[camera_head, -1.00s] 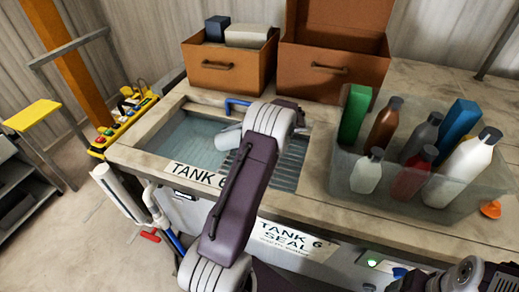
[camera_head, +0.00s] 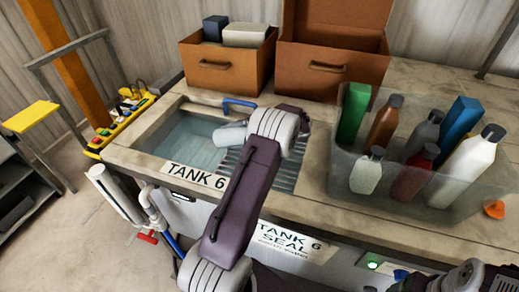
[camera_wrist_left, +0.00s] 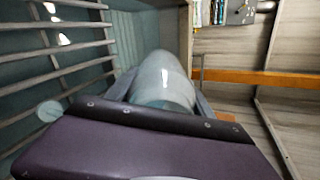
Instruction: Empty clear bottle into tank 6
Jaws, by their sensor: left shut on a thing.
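Tank 6 (camera_head: 187,142) is an open basin with blue-green liquid, set in the worktop at left centre of the head view. Its label (camera_head: 198,176) is on the front rim. My left arm reaches over the tank and hides part of it. My left gripper (camera_wrist_left: 162,92) is shut on the clear bottle (camera_wrist_left: 163,75), which lies between its fingers in the left wrist view. In the head view, the bottle (camera_head: 229,133) is a pale shape lying nearly sideways over the tank. I cannot tell whether liquid runs out.
A clear bin (camera_head: 440,195) with several bottles and boxes stands on the right of the worktop. Two brown boxes (camera_head: 222,75) (camera_head: 330,72) stand behind the tank. A slatted rack (camera_head: 285,176) lies at the tank's right. An orange object (camera_head: 494,209) lies near the right edge.

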